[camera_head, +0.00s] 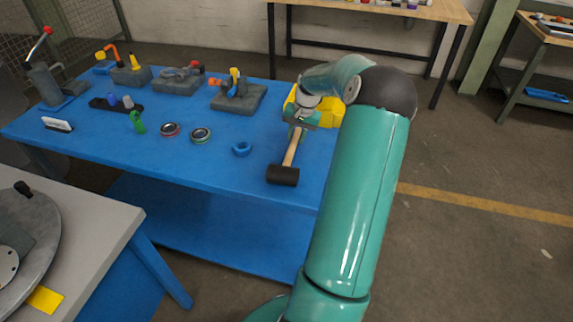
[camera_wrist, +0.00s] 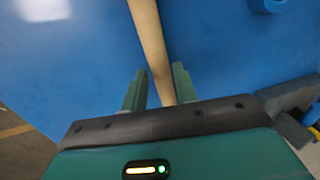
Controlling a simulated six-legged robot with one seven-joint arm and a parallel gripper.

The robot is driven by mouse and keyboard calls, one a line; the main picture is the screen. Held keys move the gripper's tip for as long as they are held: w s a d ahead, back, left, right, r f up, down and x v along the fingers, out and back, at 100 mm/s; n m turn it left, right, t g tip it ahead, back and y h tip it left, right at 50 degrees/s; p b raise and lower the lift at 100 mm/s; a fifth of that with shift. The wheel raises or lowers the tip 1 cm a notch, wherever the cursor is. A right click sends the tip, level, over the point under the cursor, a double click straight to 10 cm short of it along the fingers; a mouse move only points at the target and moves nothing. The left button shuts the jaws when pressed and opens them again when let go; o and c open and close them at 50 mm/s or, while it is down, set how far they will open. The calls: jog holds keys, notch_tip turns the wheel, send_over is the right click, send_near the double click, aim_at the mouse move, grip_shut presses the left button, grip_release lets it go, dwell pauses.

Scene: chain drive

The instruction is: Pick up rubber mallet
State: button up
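The rubber mallet lies on the blue table, with its black head (camera_head: 283,175) near the front edge and its wooden handle (camera_head: 292,150) pointing away to the back. My gripper (camera_head: 298,128) is at the far end of the handle in the head view, partly hidden by my wrist. In the wrist view my gripper (camera_wrist: 158,88) has its two green fingers apart, one on each side of the wooden handle (camera_wrist: 150,45). Narrow blue gaps show between fingers and handle. The mallet head is outside the wrist view.
The blue table (camera_head: 190,170) also holds a blue ring (camera_head: 241,149), two round bearings (camera_head: 201,135), a green part (camera_head: 138,122) and grey fixtures (camera_head: 238,96) behind. A yellow object (camera_head: 328,114) is beside my wrist. A grey table (camera_head: 85,250) stands at front left.

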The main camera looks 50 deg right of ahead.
jog(key=shift+w+f, duration=0.2)
jog(key=shift+f, duration=0.8)
jog(key=shift+c, duration=0.4)
grip_shut()
jog(key=shift+r, duration=0.15)
